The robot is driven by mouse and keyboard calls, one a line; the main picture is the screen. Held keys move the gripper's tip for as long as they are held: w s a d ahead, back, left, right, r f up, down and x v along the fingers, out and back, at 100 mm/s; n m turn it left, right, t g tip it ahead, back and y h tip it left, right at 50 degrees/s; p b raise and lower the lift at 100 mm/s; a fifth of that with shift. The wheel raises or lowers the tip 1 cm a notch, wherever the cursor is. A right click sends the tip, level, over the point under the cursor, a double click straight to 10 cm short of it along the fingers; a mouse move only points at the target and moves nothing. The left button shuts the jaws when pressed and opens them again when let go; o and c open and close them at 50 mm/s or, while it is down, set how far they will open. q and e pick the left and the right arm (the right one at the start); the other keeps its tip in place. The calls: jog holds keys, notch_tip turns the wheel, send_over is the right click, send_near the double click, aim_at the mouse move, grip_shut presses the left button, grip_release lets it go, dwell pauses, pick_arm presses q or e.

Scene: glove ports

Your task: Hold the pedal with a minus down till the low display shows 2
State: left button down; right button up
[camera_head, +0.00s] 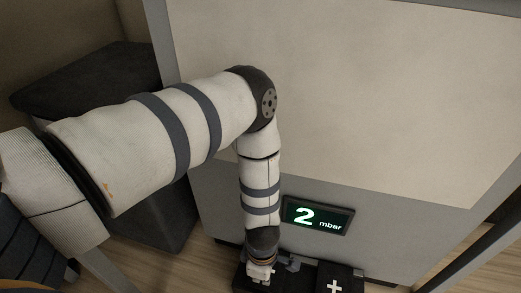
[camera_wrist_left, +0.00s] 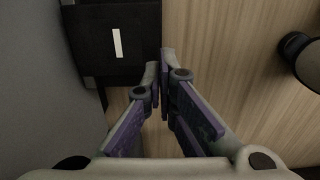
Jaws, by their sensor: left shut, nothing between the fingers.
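The low display (camera_head: 317,215) on the front of the grey cabinet reads 2 mbar in the head view. The black pedal with the white minus bar (camera_wrist_left: 117,43) is at the upper left of the left wrist view. My left gripper (camera_wrist_left: 159,62) is shut and empty, its fingertips at the right edge of that pedal in the picture. I cannot tell whether they touch or press it. In the head view the gripper (camera_head: 262,268) is low at the pedals and hides most of the minus pedal. My right gripper is not in view.
The pedal with a plus (camera_head: 335,286) is to the right of my left gripper in the head view. The cabinet (camera_head: 380,245) rises behind the pedals. A dark block (camera_head: 165,205) stands at the left. A dark round object (camera_wrist_left: 303,57) is on the wooden floor.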

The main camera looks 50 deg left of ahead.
pick_arm(q)
jog(key=r, duration=0.2)
jog(key=r+p, duration=0.1)
jog(key=r, duration=0.1)
jog(key=shift+s+d, duration=0.1)
jog(key=shift+s, duration=0.1)
